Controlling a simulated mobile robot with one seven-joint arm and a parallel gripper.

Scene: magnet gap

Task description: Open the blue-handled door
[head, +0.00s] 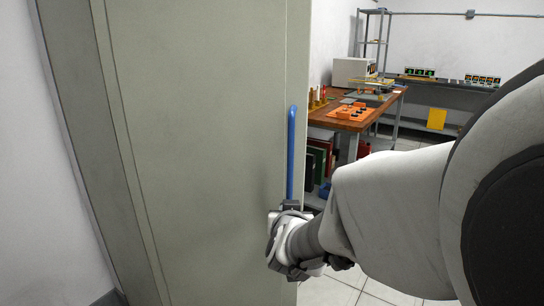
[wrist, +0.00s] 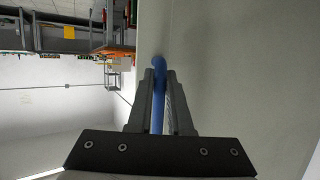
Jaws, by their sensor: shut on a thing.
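The grey-green door (head: 215,130) fills the left middle of the head view, and its face also shows in the wrist view (wrist: 240,70). A vertical blue handle (head: 291,150) runs along its right edge. Past that edge the room beyond shows, so the door stands at least partly open. My gripper (head: 289,207) is at the handle's lower part. In the wrist view my gripper (wrist: 160,80) has its two fingers closed on either side of the blue handle (wrist: 158,115). The handle's lower end is hidden by my gripper in the head view.
Beyond the door are a wooden workbench (head: 355,118) with orange items, a shelf rack (head: 375,40) and a yellow panel (head: 437,118). Folders or boxes (head: 318,165) stand low beside the bench. The white tiled floor (head: 345,288) shows clear below my arm.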

